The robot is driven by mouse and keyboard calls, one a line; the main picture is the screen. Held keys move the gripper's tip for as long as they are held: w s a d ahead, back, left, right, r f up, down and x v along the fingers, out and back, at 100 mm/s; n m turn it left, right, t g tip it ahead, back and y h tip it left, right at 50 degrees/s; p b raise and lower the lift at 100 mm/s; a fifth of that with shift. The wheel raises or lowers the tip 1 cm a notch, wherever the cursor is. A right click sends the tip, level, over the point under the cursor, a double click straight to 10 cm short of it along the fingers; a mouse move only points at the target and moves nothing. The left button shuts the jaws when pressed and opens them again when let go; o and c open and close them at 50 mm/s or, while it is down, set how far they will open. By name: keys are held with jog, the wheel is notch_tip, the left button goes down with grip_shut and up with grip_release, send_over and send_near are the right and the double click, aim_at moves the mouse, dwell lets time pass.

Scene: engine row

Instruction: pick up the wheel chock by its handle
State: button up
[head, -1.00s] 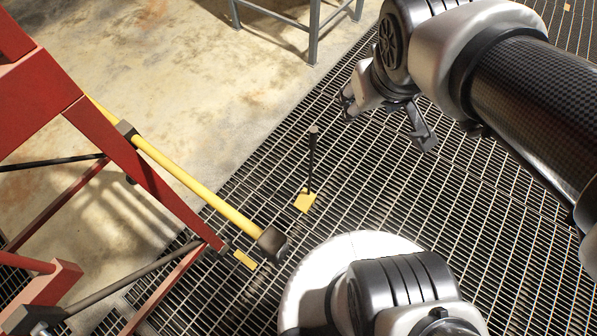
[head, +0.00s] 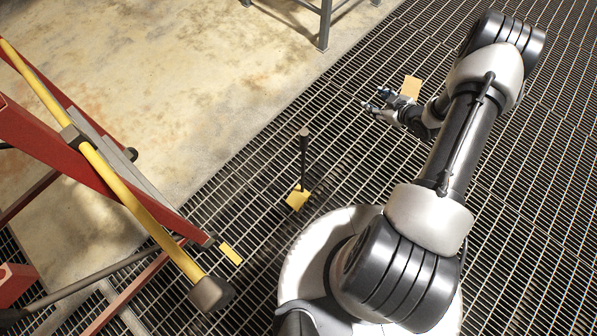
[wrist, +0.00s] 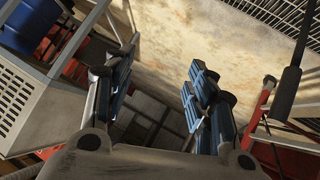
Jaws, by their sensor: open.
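The likely wheel chock is a small yellow block (head: 297,199) on the grating, left of my base in the head view. A dark upright handle (head: 304,150) with a thicker top rises from it. In the wrist view a dark grip on a thin rod (wrist: 289,88), apparently this handle, is at the right, outside the fingers. The chock block cannot be made out there. My gripper (head: 375,99) is up and to the right of the handle in the head view, apart from it. In the wrist view its blue-padded fingers (wrist: 160,95) are spread and empty.
A red frame (head: 70,155) with a yellow bar (head: 130,200) stands at the left. Yellow patches lie on the grating (head: 231,254) and beside my gripper in the picture (head: 411,88). Grey stand legs (head: 325,25) are at the top. Open grating surrounds the handle.

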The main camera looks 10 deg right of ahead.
jog(key=s+a+f+t+y, duration=0.1)
jog(key=s+a+f+y, duration=0.1)
jog(key=s+a+f, duration=0.3)
jog(key=s+a+f+t+y, duration=0.1)
jog(key=s+a+f, duration=0.25)
jog(key=f, duration=0.35)
jog(key=m+t+y+b, duration=0.1)
jog(key=m+t+y, duration=0.1)
jog(key=t, duration=0.2)
send_near(307, 148)
jog(key=b+x, duration=0.1)
jog(key=x, duration=0.6)
jog(key=b+x, duration=0.1)
jog(key=x, duration=0.2)
jog(key=shift+w+a+r+b, duration=0.25)
jog(key=shift+r+b, duration=0.05)
jog(key=shift+w+a+r, duration=0.1)
jog(key=shift+w+a, duration=0.05)
jog(key=shift+w, duration=0.25)
grip_shut()
